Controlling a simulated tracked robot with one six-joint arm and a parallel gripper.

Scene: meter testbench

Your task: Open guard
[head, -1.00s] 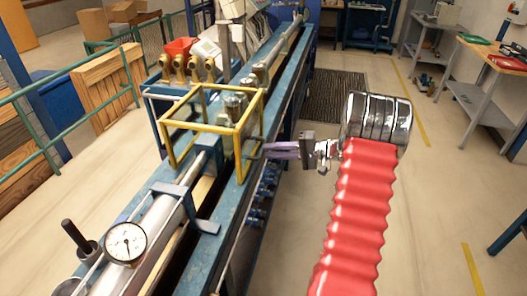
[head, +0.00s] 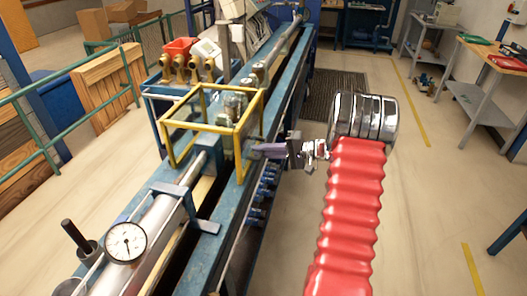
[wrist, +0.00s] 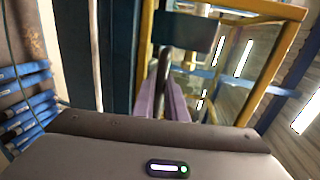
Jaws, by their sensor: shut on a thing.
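The guard (head: 204,125) is a yellow-edged box with clear panels over the blue bench in the head view. It looks closed, standing over the fittings. Its yellow frame also shows in the wrist view (wrist: 146,45). My gripper (head: 256,151) is at the guard's right side, its purple fingers reaching left. In the wrist view the fingers (wrist: 165,88) are shut on a dark upright handle bar (wrist: 164,62) in front of the yellow frame. A dark block (wrist: 187,32) sits at the bar's top. The fingertips partly hide the handle in the head view.
The blue bench (head: 205,250) runs away from me, with a dial gauge (head: 126,242) on the near tube. Blue valves (head: 262,190) line its right side below my gripper. Brass fittings (head: 190,68) stand behind the guard. The floor on the right is open.

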